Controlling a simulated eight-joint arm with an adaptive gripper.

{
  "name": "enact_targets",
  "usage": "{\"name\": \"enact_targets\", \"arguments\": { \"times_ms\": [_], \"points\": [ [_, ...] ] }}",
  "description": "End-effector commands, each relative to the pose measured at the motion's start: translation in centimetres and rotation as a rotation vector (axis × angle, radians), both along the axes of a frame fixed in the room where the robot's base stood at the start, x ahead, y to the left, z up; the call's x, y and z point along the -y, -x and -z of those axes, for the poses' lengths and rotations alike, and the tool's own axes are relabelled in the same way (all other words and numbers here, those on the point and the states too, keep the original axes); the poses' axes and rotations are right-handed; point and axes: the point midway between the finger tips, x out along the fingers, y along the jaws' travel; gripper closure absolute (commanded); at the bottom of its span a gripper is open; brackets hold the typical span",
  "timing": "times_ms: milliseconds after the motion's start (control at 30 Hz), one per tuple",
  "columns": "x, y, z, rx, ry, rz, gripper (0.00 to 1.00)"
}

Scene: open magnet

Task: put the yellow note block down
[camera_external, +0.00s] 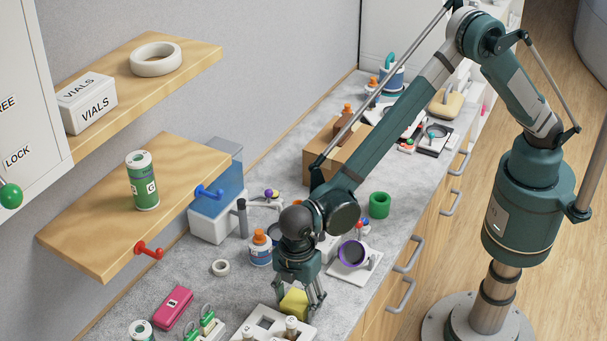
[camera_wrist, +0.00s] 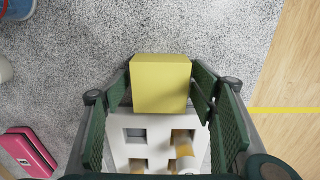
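The yellow note block (camera_external: 294,303) is between the fingers of my gripper (camera_external: 300,298), low over the grey counter. In the wrist view the yellow note block (camera_wrist: 160,83) fills the gap between the green finger pads of my gripper (camera_wrist: 160,85), with a pad against each side. My gripper is shut on it. Whether the block's underside touches the counter is hidden. A white holder with square openings (camera_wrist: 120,155) lies just beside the block, nearer the bottom of the wrist view.
The white holder (camera_external: 256,332) has bottles standing in it. Bare counter (camera_wrist: 230,40) shows around the block.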

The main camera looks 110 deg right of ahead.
Motion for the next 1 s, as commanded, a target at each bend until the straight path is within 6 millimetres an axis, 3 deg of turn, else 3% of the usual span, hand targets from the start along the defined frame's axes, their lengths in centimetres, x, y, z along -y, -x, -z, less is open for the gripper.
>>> {"name": "enact_targets", "arguments": {
  "times_ms": [567, 1000],
  "points": [
    [0.0, 0.0, -0.9, 0.000, 0.000, 0.000, 0.43],
    [0.0, 0.0, -6.9, 0.000, 0.000, 0.000, 0.43]
  ]
}}
